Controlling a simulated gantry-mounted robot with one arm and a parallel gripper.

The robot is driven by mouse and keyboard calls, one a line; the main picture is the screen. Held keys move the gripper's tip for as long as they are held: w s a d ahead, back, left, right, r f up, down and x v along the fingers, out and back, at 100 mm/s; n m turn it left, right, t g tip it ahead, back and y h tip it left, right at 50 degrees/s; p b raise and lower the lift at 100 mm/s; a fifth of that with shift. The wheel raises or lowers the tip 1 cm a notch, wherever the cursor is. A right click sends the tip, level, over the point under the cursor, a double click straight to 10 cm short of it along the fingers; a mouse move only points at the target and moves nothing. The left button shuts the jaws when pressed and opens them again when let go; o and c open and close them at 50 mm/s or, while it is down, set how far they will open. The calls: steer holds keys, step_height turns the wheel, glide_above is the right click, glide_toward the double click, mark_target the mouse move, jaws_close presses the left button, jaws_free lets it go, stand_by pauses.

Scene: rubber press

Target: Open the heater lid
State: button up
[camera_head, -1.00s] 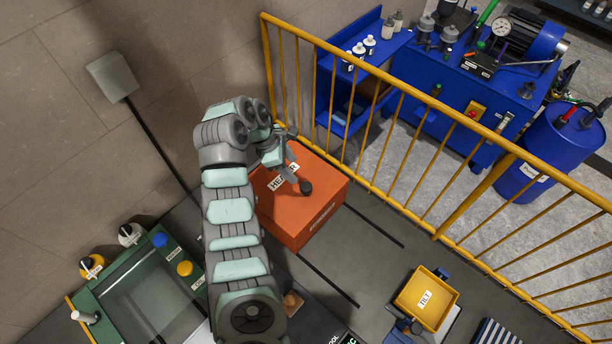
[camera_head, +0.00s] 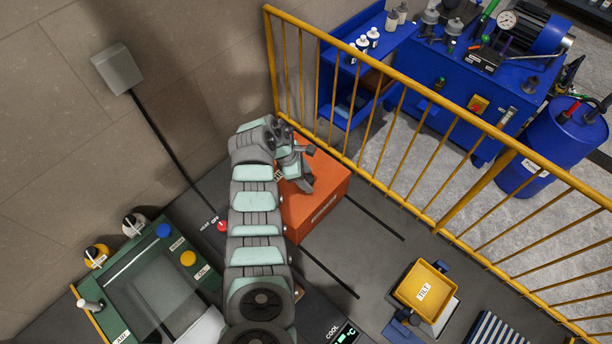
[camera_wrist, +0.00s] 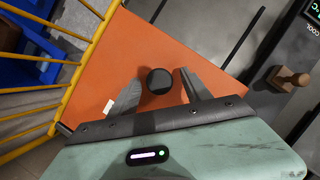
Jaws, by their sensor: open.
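The heater is an orange box (camera_head: 325,205) at the middle of the head view, beside the yellow railing. My arm covers its left part and most of its lid label. In the wrist view the orange lid (camera_wrist: 160,45) fills the centre, with a round black knob (camera_wrist: 159,81) on it. My gripper (camera_wrist: 158,80) is open, and its two fingers show on either side of the knob, apart from it in the picture. How high the fingertips are relative to the knob I cannot tell. In the head view my gripper (camera_head: 305,182) is over the lid and hides the knob. The lid looks shut.
A yellow railing (camera_head: 400,110) runs close behind the heater. A yellow TILT tray (camera_head: 425,290) stands at lower right. A green panel (camera_head: 130,300) with knobs is at lower left. A wooden handle (camera_wrist: 290,78) shows right in the wrist view.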

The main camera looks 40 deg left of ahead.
jaws_close()
stand_by(0.6)
stand_by(0.8)
